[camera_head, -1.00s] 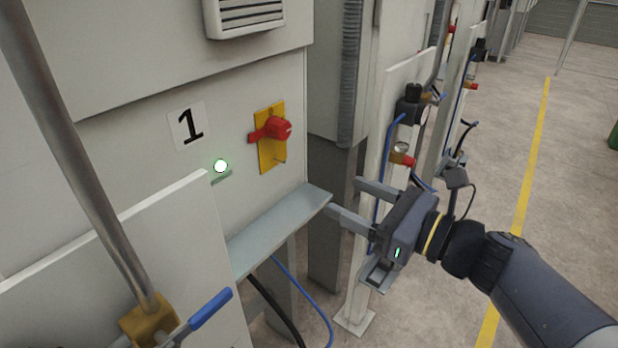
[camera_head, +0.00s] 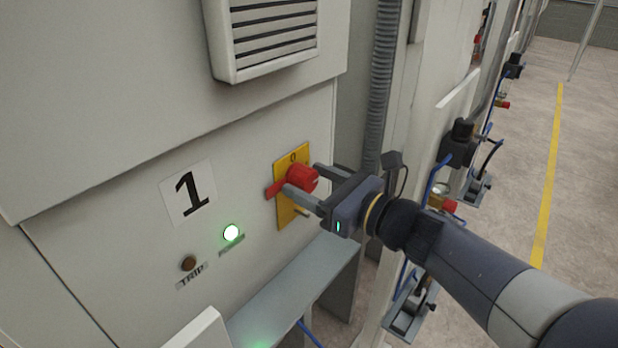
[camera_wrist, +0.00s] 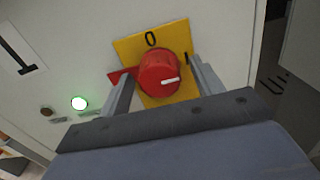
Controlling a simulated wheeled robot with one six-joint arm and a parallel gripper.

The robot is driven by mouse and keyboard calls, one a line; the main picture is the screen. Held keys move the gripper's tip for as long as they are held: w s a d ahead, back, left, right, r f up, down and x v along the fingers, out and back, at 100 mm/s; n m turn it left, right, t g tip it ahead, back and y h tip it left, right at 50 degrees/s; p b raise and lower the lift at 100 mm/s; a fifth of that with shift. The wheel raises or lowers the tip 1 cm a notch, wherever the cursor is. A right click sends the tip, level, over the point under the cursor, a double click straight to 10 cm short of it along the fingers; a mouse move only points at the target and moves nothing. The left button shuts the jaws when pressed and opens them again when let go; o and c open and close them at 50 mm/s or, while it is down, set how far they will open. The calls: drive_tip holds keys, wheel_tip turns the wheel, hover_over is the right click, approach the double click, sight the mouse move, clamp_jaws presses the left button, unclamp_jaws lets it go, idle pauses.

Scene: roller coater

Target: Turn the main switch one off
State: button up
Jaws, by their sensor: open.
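The main switch is a red rotary knob (camera_head: 302,178) with a side lever, on a yellow plate (camera_head: 286,214) on the cabinet front marked 1. In the wrist view the red knob (camera_wrist: 159,73) has a white mark pointing right, towards the "I"; the "0" is at the top of the yellow plate (camera_wrist: 133,45). The red lever sticks out to the left. My gripper (camera_head: 303,182) is open, with one finger on either side of the knob. The wrist view also shows my gripper (camera_wrist: 160,84) straddling it. I cannot tell whether the fingers touch it.
A green lamp (camera_head: 231,233) glows left of the switch, with a dark TRIP button (camera_head: 188,263) beyond it. A grey ledge (camera_head: 300,290) juts out below. A vent (camera_head: 275,40) is above. A corrugated conduit (camera_head: 381,80) and posts with valves stand right.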

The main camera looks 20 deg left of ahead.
drive_tip(key=shift+a, duration=0.4)
drive_tip(key=c, duration=1)
